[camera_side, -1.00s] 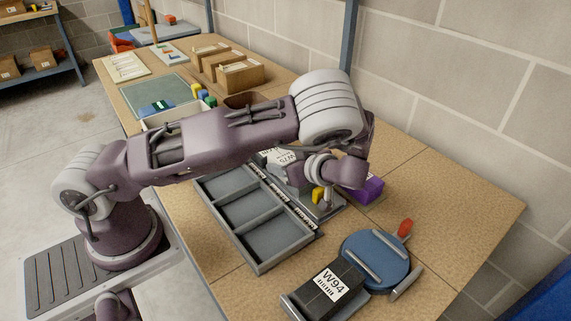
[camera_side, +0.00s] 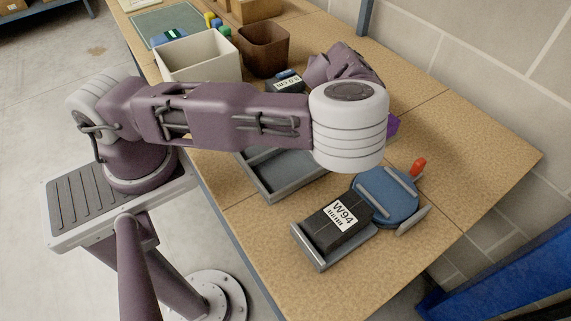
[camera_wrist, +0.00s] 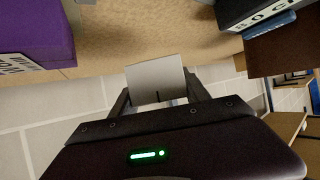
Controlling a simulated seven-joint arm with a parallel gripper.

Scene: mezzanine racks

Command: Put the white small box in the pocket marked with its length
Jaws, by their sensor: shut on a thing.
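The white small box (camera_wrist: 156,78) shows in the wrist view between the two fingers of my gripper (camera_wrist: 159,96), which is shut on it. A short dark mark shows on its face. In the side view the fingers and the white box are hidden behind my arm. The grey pocket tray (camera_side: 287,183) is mostly covered by my arm there; a front corner shows, and its pocket labels cannot be read. A black box (camera_side: 287,86) with a white label, seemingly a length in cm, stands beyond my arm; a similarly labelled black box (camera_wrist: 246,10) shows at the wrist view's top right.
A purple box (camera_wrist: 38,30) is at the wrist view's upper left. A black box marked W94 (camera_side: 328,228) lies in a grey holder beside a blue round device (camera_side: 385,195) with a red knob (camera_side: 418,167). A cream bin (camera_side: 200,64) and brown bin (camera_side: 265,52) stand farther back.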

